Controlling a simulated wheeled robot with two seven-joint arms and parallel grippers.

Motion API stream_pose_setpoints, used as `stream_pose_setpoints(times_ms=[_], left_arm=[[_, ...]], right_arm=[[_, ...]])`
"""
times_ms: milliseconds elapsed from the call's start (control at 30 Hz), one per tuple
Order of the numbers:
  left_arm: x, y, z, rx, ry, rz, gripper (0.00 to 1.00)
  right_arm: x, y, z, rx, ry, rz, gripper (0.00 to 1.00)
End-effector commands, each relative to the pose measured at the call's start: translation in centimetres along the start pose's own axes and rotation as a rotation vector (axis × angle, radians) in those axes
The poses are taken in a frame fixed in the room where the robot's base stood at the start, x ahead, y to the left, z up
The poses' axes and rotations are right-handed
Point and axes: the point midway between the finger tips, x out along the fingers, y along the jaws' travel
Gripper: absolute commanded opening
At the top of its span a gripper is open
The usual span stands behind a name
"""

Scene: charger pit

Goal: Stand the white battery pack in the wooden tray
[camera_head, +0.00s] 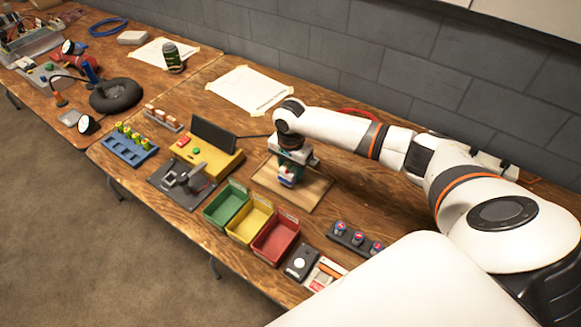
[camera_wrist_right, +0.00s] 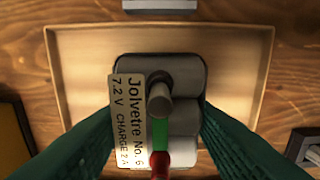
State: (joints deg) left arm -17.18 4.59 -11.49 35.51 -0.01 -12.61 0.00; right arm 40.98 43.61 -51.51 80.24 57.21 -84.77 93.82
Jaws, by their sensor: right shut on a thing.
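The white battery pack (camera_wrist_right: 185,75) has rounded cells and a label reading "Jolvetre No. 6". My right gripper (camera_wrist_right: 160,110) is shut on it, one green finger on each side. In the head view my right gripper (camera_head: 291,157) points down over the wooden tray (camera_head: 312,200), and the lower part of the pack (camera_head: 287,178) shows beneath it. The wrist view looks down on the pack inside the outline of the tray (camera_wrist_right: 85,60). I cannot tell whether the pack touches the tray floor. My left gripper is not in view.
Green (camera_head: 226,207), yellow (camera_head: 249,222) and red (camera_head: 276,238) bins stand just in front of the tray. A yellow console (camera_head: 222,160) stands to its left. A dark holder with round items (camera_head: 355,238) is at its right. Paper (camera_head: 250,90) lies behind.

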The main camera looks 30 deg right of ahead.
Motion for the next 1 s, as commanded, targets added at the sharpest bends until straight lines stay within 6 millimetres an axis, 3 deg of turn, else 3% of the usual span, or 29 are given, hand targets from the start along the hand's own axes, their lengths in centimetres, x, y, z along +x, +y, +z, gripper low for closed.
stream_pose_setpoints(times_ms=[1000], left_arm=[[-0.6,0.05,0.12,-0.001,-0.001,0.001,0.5]], right_arm=[[0.86,0.11,0.04,0.0,0.0,0.002,0.05]])
